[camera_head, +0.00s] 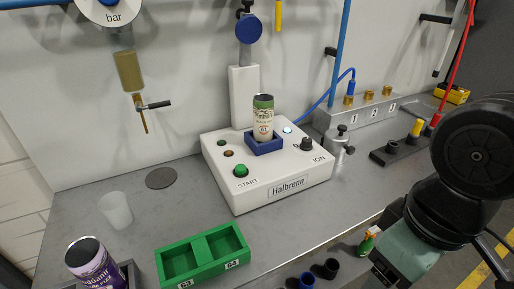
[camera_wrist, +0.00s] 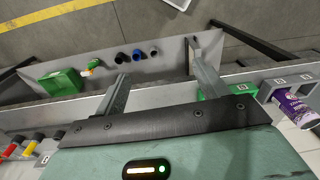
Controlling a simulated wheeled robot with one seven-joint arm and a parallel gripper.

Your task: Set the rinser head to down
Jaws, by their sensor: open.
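The white Halbrenn rinser (camera_head: 283,188) stands on the bench in the middle of the head view. A green-and-cream can (camera_head: 263,120) stands upright in its blue holder (camera_head: 264,147). Behind it rises a white column (camera_head: 244,95). A grey piece with a round blue part (camera_head: 249,29), likely the rinser head, sits high on this column, above and behind the can. A green START button (camera_head: 241,171) and a black ION knob (camera_head: 306,143) are on the casing. My gripper (camera_wrist: 157,60) is open and empty, at the lower right of the head view, apart from the rinser.
A green tray (camera_head: 203,255), a purple can (camera_head: 92,265) and a clear cup (camera_head: 116,210) stand to the left. Several dark cups (camera_head: 326,269) are at the front edge. A grey valve block (camera_head: 367,113) with a blue hose is at the back right.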

